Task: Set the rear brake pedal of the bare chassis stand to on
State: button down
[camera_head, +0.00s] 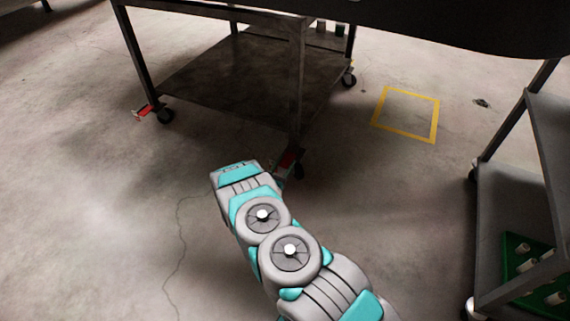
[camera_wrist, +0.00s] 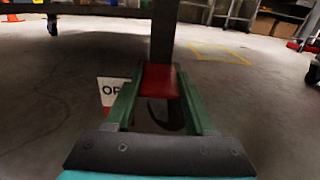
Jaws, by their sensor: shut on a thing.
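A dark metal stand on casters has its near leg (camera_head: 298,95) in front of my arm in the head view; the same leg (camera_wrist: 162,35) rises in the wrist view. A red brake pedal (camera_head: 288,158) sits low by that leg's caster. In the wrist view the pedal (camera_wrist: 161,77) lies between the green fingers of my gripper (camera_wrist: 161,90), which is shut on it. A white label (camera_wrist: 112,88) beginning with "O" is partly hidden behind the left finger. The pedal's exact tilt is hard to tell.
A second red pedal (camera_head: 145,111) is by the far left leg. The stand's lower shelf (camera_head: 235,85) is mostly bare. A grey cart (camera_head: 505,200) with a green tray (camera_head: 515,278) stands at right. A yellow floor square (camera_head: 376,108) and open concrete lie between.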

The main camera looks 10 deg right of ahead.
jog(key=shift+w+d+p, duration=0.1)
jog(key=shift+d+p, duration=0.05)
jog(key=shift+p, duration=0.15)
jog(key=shift+f+t+h, duration=0.6)
jog(key=shift+f+t, duration=0.1)
jog(key=shift+t, duration=0.2)
jog(key=shift+f, duration=0.1)
jog(key=shift+c, duration=1.2)
grip_release()
jog(key=shift+t+h, duration=0.3)
jog(key=v, duration=0.8)
